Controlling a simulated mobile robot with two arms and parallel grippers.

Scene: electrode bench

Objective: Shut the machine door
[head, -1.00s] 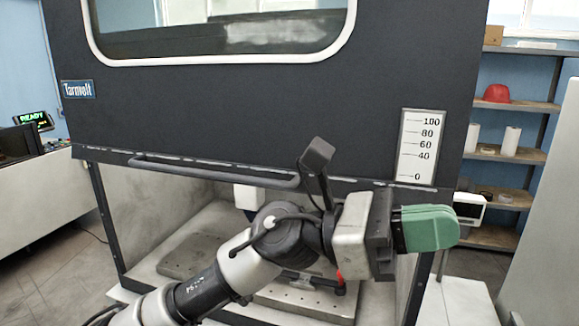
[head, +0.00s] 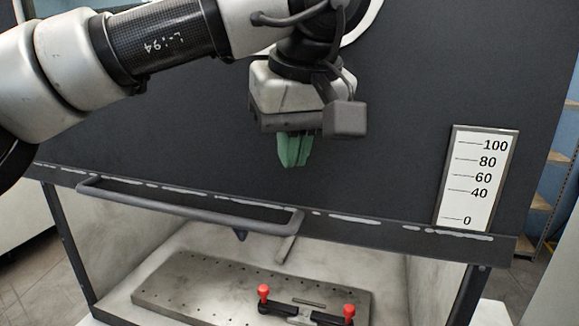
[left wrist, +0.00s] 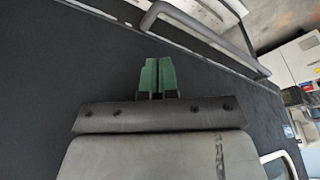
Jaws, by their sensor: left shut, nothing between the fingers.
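The machine door (head: 400,130) is a large dark panel with a bar handle (head: 190,208) along its lower edge. Below that edge the machine's chamber stands open to view. A white scale plate (head: 475,180) marked 0 to 100 is fixed at the door's lower right. My left gripper (head: 293,165) is in front of the door, above the handle's right end and apart from it. Its green fingers point down and are shut with nothing between them. In the left wrist view the shut fingers (left wrist: 158,76) point toward the handle (left wrist: 205,35). My right gripper is not in view.
Inside the chamber lies a perforated plate (head: 190,285) with a red-knobbed fixture (head: 305,312) on it. A shelf (head: 560,158) stands behind at the right. The space in front of the opening is clear.

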